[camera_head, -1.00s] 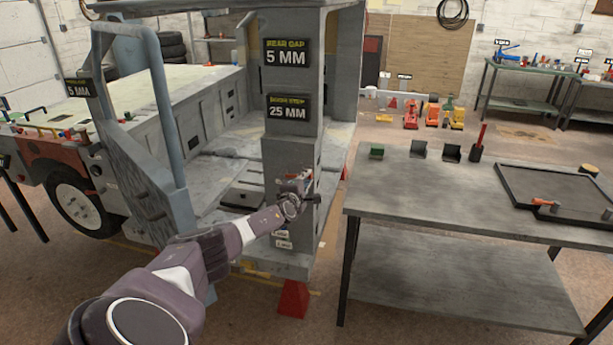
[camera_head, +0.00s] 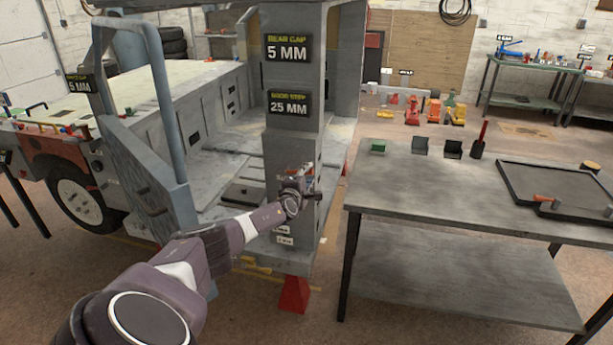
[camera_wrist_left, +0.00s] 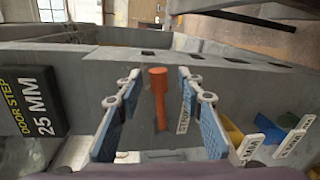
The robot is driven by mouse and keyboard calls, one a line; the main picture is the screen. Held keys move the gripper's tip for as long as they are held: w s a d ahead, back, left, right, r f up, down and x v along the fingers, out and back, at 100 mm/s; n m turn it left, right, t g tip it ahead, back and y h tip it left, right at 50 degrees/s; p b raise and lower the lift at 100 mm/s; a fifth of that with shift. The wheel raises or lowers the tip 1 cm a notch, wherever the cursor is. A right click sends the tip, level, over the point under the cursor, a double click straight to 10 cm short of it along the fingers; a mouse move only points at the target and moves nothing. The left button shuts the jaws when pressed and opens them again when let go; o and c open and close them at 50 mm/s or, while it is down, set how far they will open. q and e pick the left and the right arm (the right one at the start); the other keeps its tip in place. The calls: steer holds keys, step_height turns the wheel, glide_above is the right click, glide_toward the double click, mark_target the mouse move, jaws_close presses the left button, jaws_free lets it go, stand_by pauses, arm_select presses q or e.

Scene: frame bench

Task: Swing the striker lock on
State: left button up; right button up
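The grey pillar (camera_head: 292,145) of the vehicle frame carries gap signs and small fittings on its lower part. My left gripper (camera_head: 304,180) is at these fittings and hides part of them. In the left wrist view, an orange-red lever (camera_wrist_left: 158,100) stands out from the grey pillar face. My right gripper is not in view.
White tags (camera_wrist_left: 272,138) and yellow and blue parts lie right of the fingers in the wrist view. The door-step sign (camera_wrist_left: 33,103) is on the left. A grey workbench (camera_head: 420,190) with a black tray stands right of the pillar. A red stand (camera_head: 293,295) is below.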

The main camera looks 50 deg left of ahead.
arm_select(q)
steer(key=v, duration=1.2)
steer(key=shift+f, duration=0.1)
stand_by(0.5)
